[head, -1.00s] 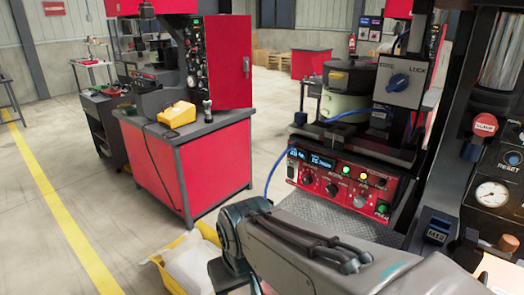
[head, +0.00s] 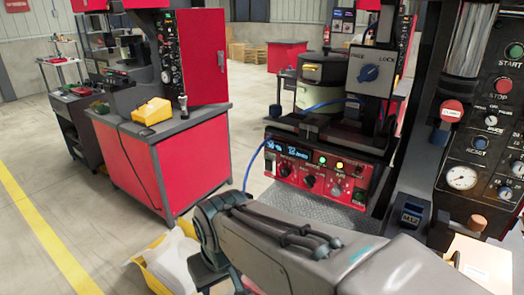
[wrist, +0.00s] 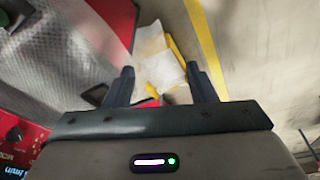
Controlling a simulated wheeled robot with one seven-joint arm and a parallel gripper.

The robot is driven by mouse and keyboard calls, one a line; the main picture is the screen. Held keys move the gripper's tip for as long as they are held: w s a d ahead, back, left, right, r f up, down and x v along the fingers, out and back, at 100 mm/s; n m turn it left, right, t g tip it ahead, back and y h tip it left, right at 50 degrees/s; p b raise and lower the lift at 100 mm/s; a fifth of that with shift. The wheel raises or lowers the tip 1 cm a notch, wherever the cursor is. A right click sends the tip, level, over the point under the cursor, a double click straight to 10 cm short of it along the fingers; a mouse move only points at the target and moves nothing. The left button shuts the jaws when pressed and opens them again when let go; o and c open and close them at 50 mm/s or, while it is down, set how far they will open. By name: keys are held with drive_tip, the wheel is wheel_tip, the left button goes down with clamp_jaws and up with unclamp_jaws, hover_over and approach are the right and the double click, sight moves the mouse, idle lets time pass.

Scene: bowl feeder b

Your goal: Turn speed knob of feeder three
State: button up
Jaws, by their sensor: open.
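A red control panel (head: 322,184) shows in the head view below the feeder bowl (head: 323,72). It has blue displays (head: 286,149), lit buttons and several knobs, among them a dark knob (head: 309,181) and a grey knob (head: 336,191). I cannot read the labels or tell which feeder is number three. In the wrist view, part of a red panel with a dark knob (wrist: 14,135) shows at the lower left edge. My gripper (wrist: 160,70) is open and empty, off to the right of that panel.
A yellow bin (head: 160,283) with a white bag (head: 172,262) stands on the floor, also in the wrist view. A grey textured plate (head: 338,218) lies below the panel. A gauge panel (head: 482,150) stands at right, a red cabinet (head: 140,165) at left. Open floor lies left.

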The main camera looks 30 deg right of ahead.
drive_tip(key=w+d+f+n+g+h+b, duration=0.2)
drive_tip(key=d+f+n+h+b, duration=0.15)
drive_tip(key=d, duration=0.45)
drive_tip(key=n+t+h+b, duration=0.6)
drive_tip(key=n+h, duration=0.7)
drive_tip(key=n, duration=0.7)
approach(284, 173)
drive_tip(key=shift+t, duration=0.4)
drive_tip(key=p+x, duration=0.1)
drive_tip(key=x, duration=0.7)
drive_tip(key=shift+d+f, duration=0.15)
drive_tip(key=shift+d, duration=0.2)
drive_tip(key=c, duration=1)
